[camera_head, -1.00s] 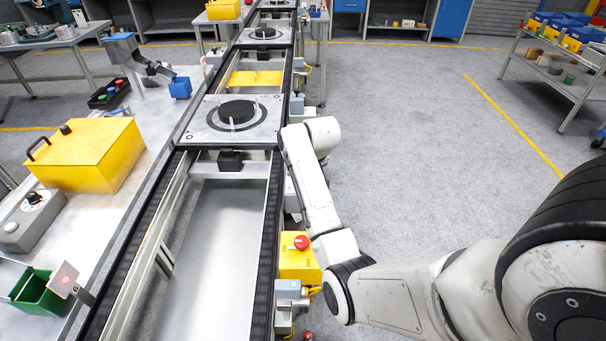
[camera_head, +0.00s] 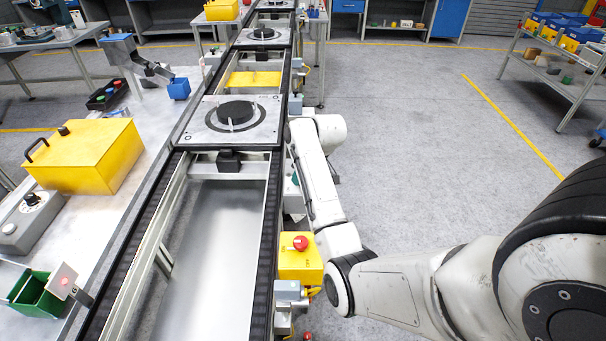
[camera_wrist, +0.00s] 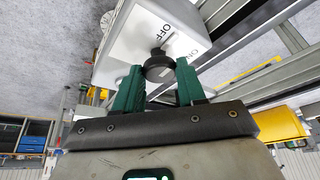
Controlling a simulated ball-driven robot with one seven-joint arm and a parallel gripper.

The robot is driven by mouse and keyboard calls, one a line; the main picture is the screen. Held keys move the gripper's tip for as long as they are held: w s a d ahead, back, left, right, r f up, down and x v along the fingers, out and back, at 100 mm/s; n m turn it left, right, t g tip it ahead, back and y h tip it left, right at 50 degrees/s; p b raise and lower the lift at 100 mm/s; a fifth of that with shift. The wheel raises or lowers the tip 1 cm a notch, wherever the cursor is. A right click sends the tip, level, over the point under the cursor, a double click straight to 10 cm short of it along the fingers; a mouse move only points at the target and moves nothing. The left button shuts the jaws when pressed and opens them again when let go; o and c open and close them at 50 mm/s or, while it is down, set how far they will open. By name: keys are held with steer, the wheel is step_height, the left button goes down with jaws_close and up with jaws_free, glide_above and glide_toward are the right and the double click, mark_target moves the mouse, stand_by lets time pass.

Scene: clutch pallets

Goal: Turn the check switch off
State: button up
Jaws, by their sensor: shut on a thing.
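The check switch is a pale grey box (camera_wrist: 125,50) with a round black knob (camera_wrist: 158,68), seen close up in the wrist view. OFF is printed on its face above the knob and ON to the right of it. My gripper (camera_wrist: 160,78) has its green fingers on both sides of the knob and is shut on it. Which mark the knob points at is not clear. In the head view, the switch and most of my gripper are hidden by my arm beside the conveyor's right edge.
The conveyor (camera_head: 272,200) runs along the left of my arm, with a pallet (camera_head: 205,128) on it. A yellow box with a red emergency button (camera_head: 300,242) stands close to my forearm. A grey box with a dial (camera_head: 32,220) sits on the left bench. Open floor lies to the right.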

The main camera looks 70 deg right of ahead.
steer(key=o, duration=1)
steer(key=shift+o, duration=0.2)
steer(key=b+v, duration=0.1)
steer(key=v, duration=0.9)
steer(key=shift+s+r, duration=0.25)
steer(key=shift+r, duration=0.1)
